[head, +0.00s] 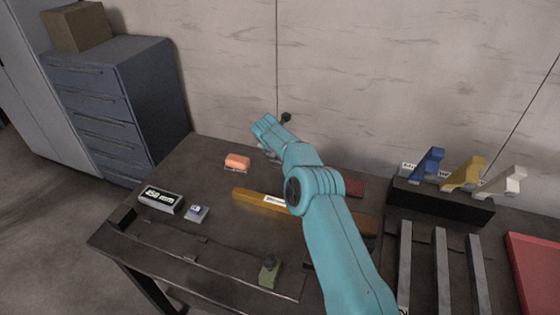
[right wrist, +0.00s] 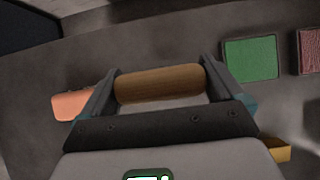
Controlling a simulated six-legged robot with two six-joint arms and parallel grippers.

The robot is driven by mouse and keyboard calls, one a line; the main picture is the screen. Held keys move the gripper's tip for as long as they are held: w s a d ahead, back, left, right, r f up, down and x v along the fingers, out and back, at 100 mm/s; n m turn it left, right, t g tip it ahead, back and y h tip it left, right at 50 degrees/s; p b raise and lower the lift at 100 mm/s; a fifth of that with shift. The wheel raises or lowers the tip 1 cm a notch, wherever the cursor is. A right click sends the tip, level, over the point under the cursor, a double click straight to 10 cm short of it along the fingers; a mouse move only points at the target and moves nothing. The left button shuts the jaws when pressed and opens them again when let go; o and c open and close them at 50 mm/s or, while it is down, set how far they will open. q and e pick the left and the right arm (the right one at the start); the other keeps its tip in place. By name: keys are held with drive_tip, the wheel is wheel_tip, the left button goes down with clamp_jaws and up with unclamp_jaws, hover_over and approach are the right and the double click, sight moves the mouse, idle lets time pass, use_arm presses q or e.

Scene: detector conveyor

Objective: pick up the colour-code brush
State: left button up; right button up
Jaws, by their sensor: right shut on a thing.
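I take this cylinder to be the handle of the colour-code brush; no bristles show clearly. In the head view my right gripper (head: 268,133) is over the back of the table, beyond an orange block (head: 237,161). A small dark knob (head: 286,117) shows beside it, and I cannot tell whether it belongs to the brush. My left gripper is not in view.
A yellow-brown bar (head: 250,198) lies behind my arm. A display box (head: 160,198) and a small box (head: 196,213) are at left. Blue (head: 429,166), yellow (head: 463,174) and white (head: 506,182) pieces stand on a black block (head: 440,201). A green square (right wrist: 250,58) shows at wrist.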

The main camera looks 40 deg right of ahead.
wheel_tip(320, 180, up, 8)
drive_tip(key=shift+w+r+p, duration=0.1)
drive_tip(key=shift+r+p, duration=0.15)
drive_tip(key=shift+p, duration=0.25)
wheel_tip(320, 180, up, 8)
drive_tip(key=p, duration=0.6)
